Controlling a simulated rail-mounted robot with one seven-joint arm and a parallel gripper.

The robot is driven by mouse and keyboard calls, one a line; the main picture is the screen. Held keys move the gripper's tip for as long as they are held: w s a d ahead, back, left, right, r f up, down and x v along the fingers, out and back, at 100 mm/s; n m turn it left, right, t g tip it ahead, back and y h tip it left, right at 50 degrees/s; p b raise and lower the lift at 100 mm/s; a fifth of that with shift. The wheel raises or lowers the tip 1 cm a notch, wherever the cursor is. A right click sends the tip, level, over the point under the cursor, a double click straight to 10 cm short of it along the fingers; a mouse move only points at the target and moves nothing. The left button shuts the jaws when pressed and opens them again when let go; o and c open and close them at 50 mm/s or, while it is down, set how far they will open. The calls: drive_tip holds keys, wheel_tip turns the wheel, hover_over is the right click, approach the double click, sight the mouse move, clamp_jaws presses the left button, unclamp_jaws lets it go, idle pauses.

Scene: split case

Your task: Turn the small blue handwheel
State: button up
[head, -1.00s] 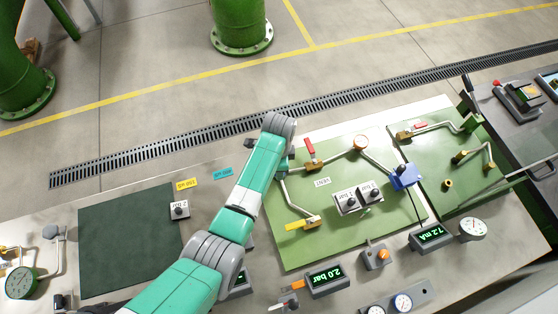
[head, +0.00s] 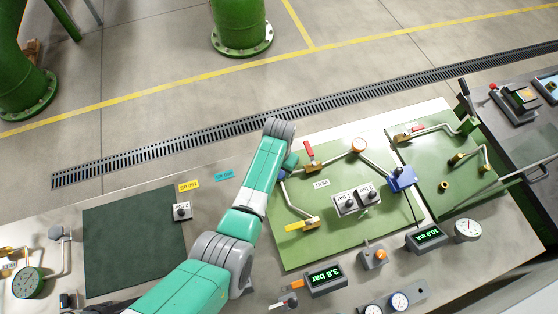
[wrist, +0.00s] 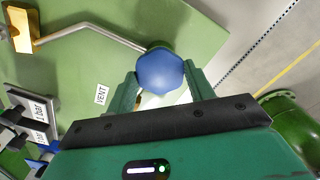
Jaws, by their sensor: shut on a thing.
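The small blue handwheel (wrist: 160,72) sits at the end of a metal pipe on the green panel in the wrist view. My gripper (wrist: 163,88) is shut on it, with one green finger at each side of its rim. In the head view my gripper (head: 289,163) is mostly hidden behind my forearm. Only a sliver of the blue handwheel (head: 282,175) shows there, at the panel's left edge.
A VENT label (wrist: 101,95) is beside the pipe. A red-handled valve (head: 309,153), a yellow-handled valve (head: 302,224) and a two-knob block (head: 356,200) stand nearby. The pressure display (head: 325,278) reads 3.8 bar. The dark green mat (head: 135,240) is bare.

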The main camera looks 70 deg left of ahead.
drive_tip(key=n, duration=0.4)
drive_tip(key=shift+r+n, duration=0.1)
drive_tip(key=shift+n, duration=0.3)
idle(0.4)
drive_tip(key=o, duration=1)
wheel_tip(320, 180, up, 8)
drive_tip(key=shift+f+p, duration=0.15)
drive_tip(key=shift+p, duration=0.5)
